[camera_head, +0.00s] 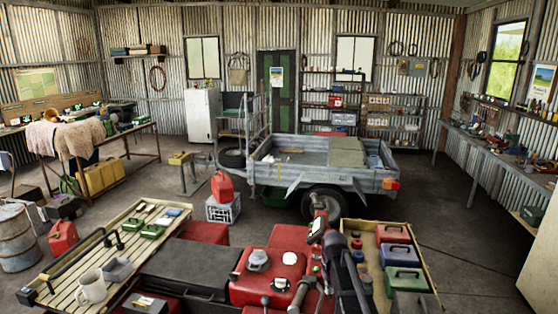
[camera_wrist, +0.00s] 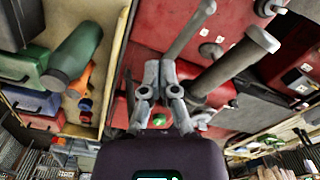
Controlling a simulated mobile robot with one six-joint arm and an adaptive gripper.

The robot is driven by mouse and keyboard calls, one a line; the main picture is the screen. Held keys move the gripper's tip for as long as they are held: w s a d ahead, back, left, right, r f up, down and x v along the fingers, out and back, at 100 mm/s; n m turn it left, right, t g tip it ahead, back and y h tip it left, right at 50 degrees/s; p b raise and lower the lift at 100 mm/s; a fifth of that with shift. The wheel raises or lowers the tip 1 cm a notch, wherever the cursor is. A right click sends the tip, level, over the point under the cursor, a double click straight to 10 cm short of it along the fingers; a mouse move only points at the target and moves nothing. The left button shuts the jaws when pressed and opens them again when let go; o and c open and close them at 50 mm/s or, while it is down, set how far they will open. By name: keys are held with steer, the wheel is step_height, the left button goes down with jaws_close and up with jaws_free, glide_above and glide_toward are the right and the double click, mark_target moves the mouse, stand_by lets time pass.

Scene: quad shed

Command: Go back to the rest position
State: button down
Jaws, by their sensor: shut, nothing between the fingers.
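My gripper (camera_wrist: 158,72) shows in the middle of the wrist view. Its two grey fingers are together, with nothing held between them. Behind them is the red machine body (camera_wrist: 228,20), with two grey rod-like handles close by; I cannot tell whether the fingers touch anything. In the head view my dark arm rises at the lower middle, between the red body (camera_head: 257,291) and a wooden tray (camera_head: 432,276); the fingertips are hard to make out there.
The tray holds red, blue and green tins (camera_head: 401,255). A green bottle (camera_wrist: 75,52) lies beside tins in the wrist view. A slatted rack (camera_head: 75,276) at left carries a white mug (camera_head: 91,287). A grey trailer (camera_head: 310,180) stands beyond.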

steer(key=s+f+m+b, duration=0.2)
steer(key=s+f+b, duration=1.2)
steer(key=s, duration=0.4)
steer(key=shift+s+d+f+m+b, duration=0.15)
steer(key=shift+s+f+m+b, duration=0.2)
steer(key=shift+f, duration=0.55)
